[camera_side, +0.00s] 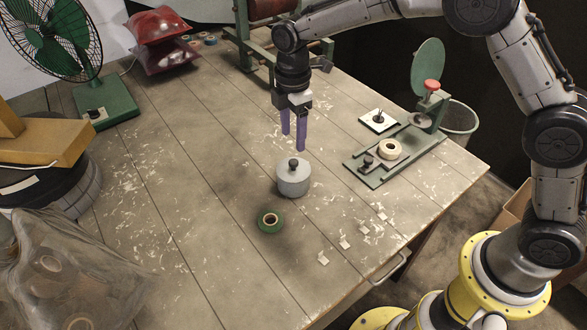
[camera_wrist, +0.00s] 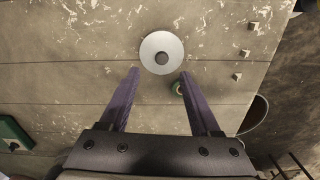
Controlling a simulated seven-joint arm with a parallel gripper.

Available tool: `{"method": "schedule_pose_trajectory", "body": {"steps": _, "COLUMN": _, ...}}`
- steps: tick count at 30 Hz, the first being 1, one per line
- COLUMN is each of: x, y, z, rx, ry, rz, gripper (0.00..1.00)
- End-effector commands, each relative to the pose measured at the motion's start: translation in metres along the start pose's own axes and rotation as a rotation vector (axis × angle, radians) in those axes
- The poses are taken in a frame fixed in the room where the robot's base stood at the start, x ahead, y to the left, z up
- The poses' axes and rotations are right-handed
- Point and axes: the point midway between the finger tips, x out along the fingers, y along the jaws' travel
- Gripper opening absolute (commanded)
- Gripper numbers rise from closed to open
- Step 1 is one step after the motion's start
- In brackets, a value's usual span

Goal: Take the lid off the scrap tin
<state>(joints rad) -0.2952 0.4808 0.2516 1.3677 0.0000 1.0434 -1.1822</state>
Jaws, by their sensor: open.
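The scrap tin (camera_side: 293,184) is a short grey cylinder standing upright on the wooden table. Its lid (camera_side: 286,171) is on it, with a dark round knob (camera_side: 293,162) at the centre. In the wrist view the lid (camera_wrist: 155,44) is a pale disc with the dark knob (camera_wrist: 161,57) in its middle. My gripper (camera_side: 294,144) has two purple fingers, open and empty, above the tin and apart from the knob. In the wrist view the tin lies beyond the fingertips of my gripper (camera_wrist: 159,72), between their lines.
A green tape roll (camera_side: 270,221) lies close in front of the tin. Several pale scraps (camera_side: 344,243) lie near the table's front right edge. A green winding fixture (camera_side: 397,150) with a cream roll stands to the right. The table left of the tin is clear.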

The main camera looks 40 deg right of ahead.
Motion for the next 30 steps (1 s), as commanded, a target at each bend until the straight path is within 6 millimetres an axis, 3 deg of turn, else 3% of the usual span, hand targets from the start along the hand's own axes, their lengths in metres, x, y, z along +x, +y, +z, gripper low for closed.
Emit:
{"method": "schedule_pose_trajectory", "body": {"steps": 10, "x": 0.031, "y": -0.001, "z": 0.000, "rx": 0.001, "ry": 0.000, "rz": -0.001, "gripper": 0.64}}
{"method": "schedule_pose_trajectory", "body": {"steps": 18, "x": 0.067, "y": -0.004, "z": -0.001, "rx": 0.001, "ry": 0.000, "rz": -0.001, "gripper": 0.64}}
{"method": "schedule_pose_trajectory", "body": {"steps": 28, "x": 0.074, "y": -0.004, "z": -0.001, "rx": 0.001, "ry": 0.001, "rz": 0.002, "gripper": 0.64}}
{"method": "schedule_pose_trajectory", "body": {"steps": 30, "x": 0.074, "y": -0.004, "z": -0.001, "rx": 0.001, "ry": 0.001, "rz": 0.002, "gripper": 0.53}}
